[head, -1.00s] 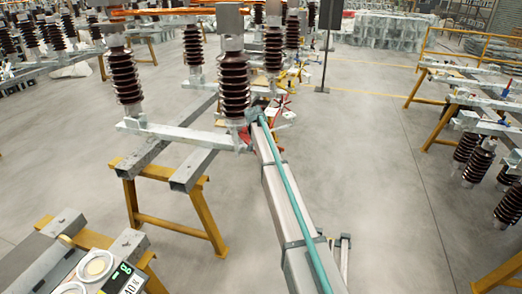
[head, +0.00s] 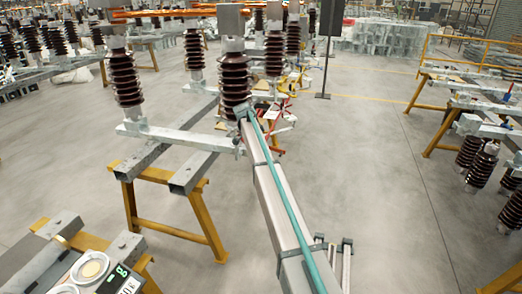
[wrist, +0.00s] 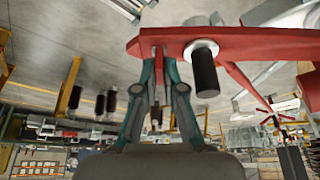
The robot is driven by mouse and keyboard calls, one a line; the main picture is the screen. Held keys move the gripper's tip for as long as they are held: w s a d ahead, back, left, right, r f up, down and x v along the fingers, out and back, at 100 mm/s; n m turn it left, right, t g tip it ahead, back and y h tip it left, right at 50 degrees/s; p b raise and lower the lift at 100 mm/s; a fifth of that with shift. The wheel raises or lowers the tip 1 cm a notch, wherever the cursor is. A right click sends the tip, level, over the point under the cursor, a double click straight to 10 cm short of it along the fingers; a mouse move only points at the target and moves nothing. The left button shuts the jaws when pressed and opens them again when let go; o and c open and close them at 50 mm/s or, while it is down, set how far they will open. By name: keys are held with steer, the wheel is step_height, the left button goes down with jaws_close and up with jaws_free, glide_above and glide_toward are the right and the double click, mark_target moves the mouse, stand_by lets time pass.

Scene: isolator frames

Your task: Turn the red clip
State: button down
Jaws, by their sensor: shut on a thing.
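The red clip (wrist: 262,44) is a flat red plate with a pale round collar and a dark cylinder on it, at the upper right of the wrist view. My gripper (wrist: 161,58) has its two teal fingers closed on the plate's left end. In the head view my gripper (head: 243,110) is at the far end of my arm, beside a brown ribbed insulator (head: 235,82). There the clip is mostly hidden behind my arm, and I cannot tell which small red patch belongs to it.
A galvanised beam frame (head: 170,155) on yellow trestles (head: 205,220) stands left of my arm. A scale with a green display (head: 122,270) is at the lower left. More insulators and trestles (head: 445,135) stand at the right. The floor (head: 375,190) between is clear.

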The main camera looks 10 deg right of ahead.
stand_by(0.5)
steer(key=c, duration=1.3)
jaws_free()
steer(key=v, duration=1.2)
